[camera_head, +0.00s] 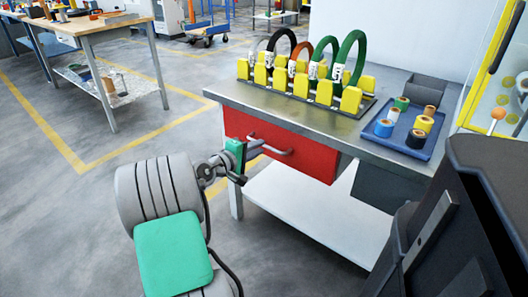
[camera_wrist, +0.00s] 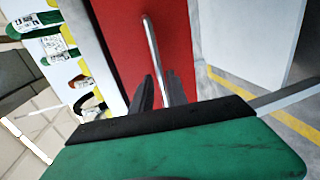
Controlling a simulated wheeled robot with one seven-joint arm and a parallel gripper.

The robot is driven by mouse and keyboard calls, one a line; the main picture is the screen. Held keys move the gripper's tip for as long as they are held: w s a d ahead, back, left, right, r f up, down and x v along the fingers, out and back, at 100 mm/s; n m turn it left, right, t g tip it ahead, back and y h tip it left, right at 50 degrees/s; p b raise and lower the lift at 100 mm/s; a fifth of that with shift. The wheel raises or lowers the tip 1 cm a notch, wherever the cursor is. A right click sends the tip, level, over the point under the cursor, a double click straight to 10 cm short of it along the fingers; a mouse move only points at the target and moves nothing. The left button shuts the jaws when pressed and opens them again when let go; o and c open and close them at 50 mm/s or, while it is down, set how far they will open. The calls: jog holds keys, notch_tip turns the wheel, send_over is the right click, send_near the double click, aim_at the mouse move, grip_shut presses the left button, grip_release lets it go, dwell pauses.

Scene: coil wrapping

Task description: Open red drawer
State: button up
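The red drawer (camera_head: 310,159) sits under the metal top of the workbench, its front about in line with the bench and no opening visible. Its silver bar handle (camera_head: 282,152) runs across the front; the handle also shows in the wrist view (camera_wrist: 152,42). My gripper (camera_head: 256,147) is at the left part of the handle. In the wrist view, the dark fingers of my gripper (camera_wrist: 160,90) stand one on each side of the bar, with a narrow gap showing. The fingers look open; contact with the bar cannot be made out.
The workbench (camera_head: 232,91) carries a rack of yellow blocks (camera_head: 351,99) with several coils, and a blue tray (camera_head: 383,128) of tape rolls. A white lower shelf (camera_head: 315,218) is under the drawer. The floor left of the bench is clear.

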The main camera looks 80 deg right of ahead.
jog(key=x, duration=0.4)
jog(key=shift+b, duration=0.4)
jog(key=shift+w, duration=0.1)
grip_shut()
dwell(0.8)
